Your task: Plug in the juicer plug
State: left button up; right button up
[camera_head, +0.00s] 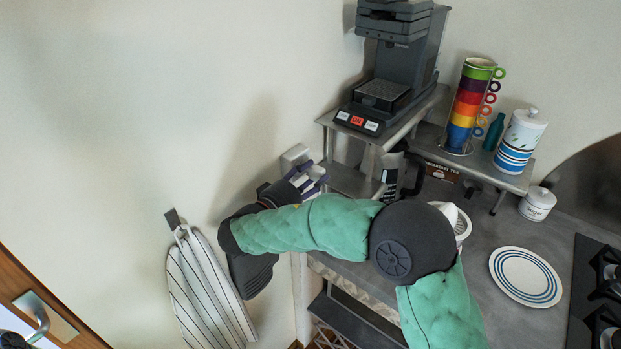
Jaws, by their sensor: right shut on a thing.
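The white juicer (461,222) stands on the grey counter and is partly hidden behind my right arm's dark elbow. A white socket box (295,156) is on the wall left of the metal shelf. My right gripper (283,190) is dark and sits just below the socket box in the picture, close to the wall. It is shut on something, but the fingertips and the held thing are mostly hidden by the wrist. I cannot make out the plug or its cord, nor whether anything touches the socket. My left gripper is not in view.
Purple-and-white items (309,177) stand right beside my right gripper. A coffee machine (385,90) stands on the metal shelf (412,117). Stacked coloured cups (470,105), a striped canister (519,143) and a plate (525,277) are to the right. A striped ironing board (205,290) leans below left.

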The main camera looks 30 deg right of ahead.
jog(key=shift+w+a+b, duration=0.25)
jog(key=shift+w, duration=0.3)
jog(key=shift+w+a+b, duration=0.2)
jog(key=shift+w, duration=0.3)
jog(key=shift+s+d, duration=0.15)
jog(key=shift+s, duration=0.1)
dwell(0.4)
jog(key=shift+s+d+b, duration=0.15)
jog(key=shift+s+b, duration=0.25)
jog(key=shift+b, duration=0.05)
jog(key=shift+b, duration=1.05)
dwell(1.5)
jog(key=shift+w+a, duration=0.3)
jog(key=shift+w, duration=0.3)
dwell(0.4)
jog(key=o, duration=1.2)
jog(key=shift+c, duration=0.2)
jog(key=shift+o, duration=0.8)
jog(key=shift+d, duration=0.1)
jog(key=shift+r, duration=0.15)
